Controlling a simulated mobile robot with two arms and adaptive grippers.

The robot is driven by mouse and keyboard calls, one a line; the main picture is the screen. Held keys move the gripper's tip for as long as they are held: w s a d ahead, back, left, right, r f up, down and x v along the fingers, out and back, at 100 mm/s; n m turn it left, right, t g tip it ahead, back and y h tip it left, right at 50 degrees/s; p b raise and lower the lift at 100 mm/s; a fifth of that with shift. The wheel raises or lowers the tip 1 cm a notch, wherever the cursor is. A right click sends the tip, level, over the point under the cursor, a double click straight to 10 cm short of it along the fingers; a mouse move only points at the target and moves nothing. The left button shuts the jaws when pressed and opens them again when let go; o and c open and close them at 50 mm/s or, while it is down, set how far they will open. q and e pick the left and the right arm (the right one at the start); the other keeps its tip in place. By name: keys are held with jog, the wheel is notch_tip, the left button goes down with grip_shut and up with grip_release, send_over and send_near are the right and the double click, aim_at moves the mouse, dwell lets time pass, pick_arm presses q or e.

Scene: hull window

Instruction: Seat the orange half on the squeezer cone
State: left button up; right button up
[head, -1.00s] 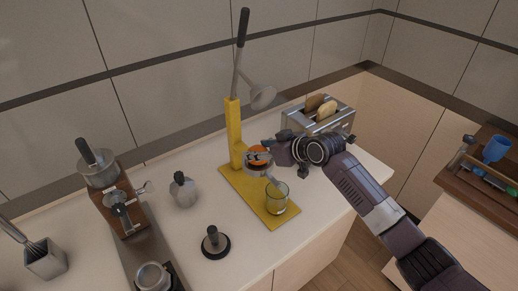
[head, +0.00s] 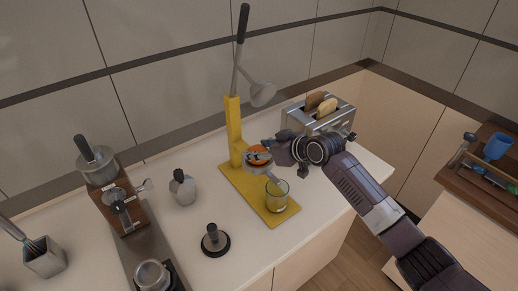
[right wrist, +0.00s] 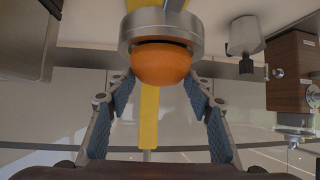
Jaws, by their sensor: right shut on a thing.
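The orange half (head: 258,154) is at the yellow squeezer's (head: 233,130) metal bowl, dome side up in the head view. The right wrist view shows the orange half (right wrist: 161,65) against the metal bowl ring (right wrist: 160,30), with a dark gap between them along one side. The cone is hidden under the fruit. My right gripper (head: 266,155) reaches in from the right and is shut on the orange half, one finger on each side (right wrist: 160,95). The squeezer's press cup hangs raised above on its lever (head: 240,50). My left gripper is out of view.
A glass (head: 277,196) stands on the squeezer's yellow base below the bowl. A toaster with bread (head: 318,118) stands close behind my right arm. A blue cup (head: 497,146) sits far right.

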jog(key=shift+f, duration=0.4)
dwell(0.8)
jog(key=shift+s+f, duration=0.1)
dwell(0.9)
jog(key=o, duration=1.1)
jog(key=shift+d, duration=0.1)
jog(key=shift+r, duration=0.25)
jog(key=shift+p+v, duration=1.55)
jog(key=shift+p, duration=0.1)
jog(key=shift+o, duration=0.7)
